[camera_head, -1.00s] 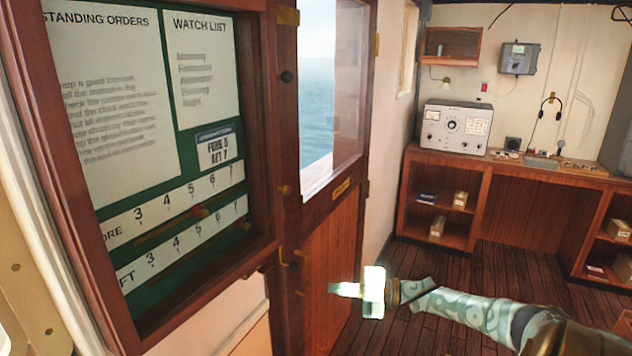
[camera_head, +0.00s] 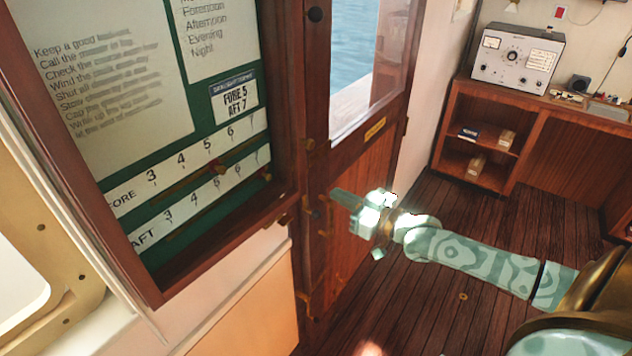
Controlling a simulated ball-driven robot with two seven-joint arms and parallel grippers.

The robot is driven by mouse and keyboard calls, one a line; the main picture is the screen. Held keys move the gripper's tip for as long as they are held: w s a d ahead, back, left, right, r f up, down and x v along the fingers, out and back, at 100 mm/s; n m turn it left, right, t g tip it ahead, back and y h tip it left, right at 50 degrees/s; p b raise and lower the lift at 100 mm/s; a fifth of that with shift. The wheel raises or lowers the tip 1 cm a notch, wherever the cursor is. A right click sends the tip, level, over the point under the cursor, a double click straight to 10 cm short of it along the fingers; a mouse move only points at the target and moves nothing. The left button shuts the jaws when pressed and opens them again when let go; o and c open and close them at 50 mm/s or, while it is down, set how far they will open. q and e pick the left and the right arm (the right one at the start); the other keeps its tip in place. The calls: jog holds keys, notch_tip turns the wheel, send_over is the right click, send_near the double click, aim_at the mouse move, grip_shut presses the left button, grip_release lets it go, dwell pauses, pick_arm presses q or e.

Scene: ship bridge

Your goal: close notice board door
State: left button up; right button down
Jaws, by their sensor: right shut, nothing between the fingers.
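The notice board (camera_head: 282,120) fills the left of the head view, with a brown wooden frame, a green backing, white sheets and two numbered strips. Its face looks uncovered. Just right of its frame is a wooden panel with a glass pane (camera_head: 352,70) showing the sea, with brass fittings along its left edge. I cannot tell whether any of this edge belongs to the board's own door. My right gripper (camera_head: 338,195) is shut and empty, its fingertips pointing left in front of the lower wooden panel, right of the board's lower right corner. Contact is unclear. My left gripper is out of view.
A wooden counter with shelves (camera_head: 480,140) stands at the back right, with a grey radio set (camera_head: 517,57) on it. The dark plank floor (camera_head: 430,300) between is clear. A pale rounded frame (camera_head: 60,250) stands at the lower left.

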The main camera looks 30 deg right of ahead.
aim_at(304, 177)
jog(key=x, duration=0.6)
jog(key=shift+w+a+r, duration=0.1)
jog(key=shift+a, duration=0.15)
jog(key=shift+x, duration=0.8)
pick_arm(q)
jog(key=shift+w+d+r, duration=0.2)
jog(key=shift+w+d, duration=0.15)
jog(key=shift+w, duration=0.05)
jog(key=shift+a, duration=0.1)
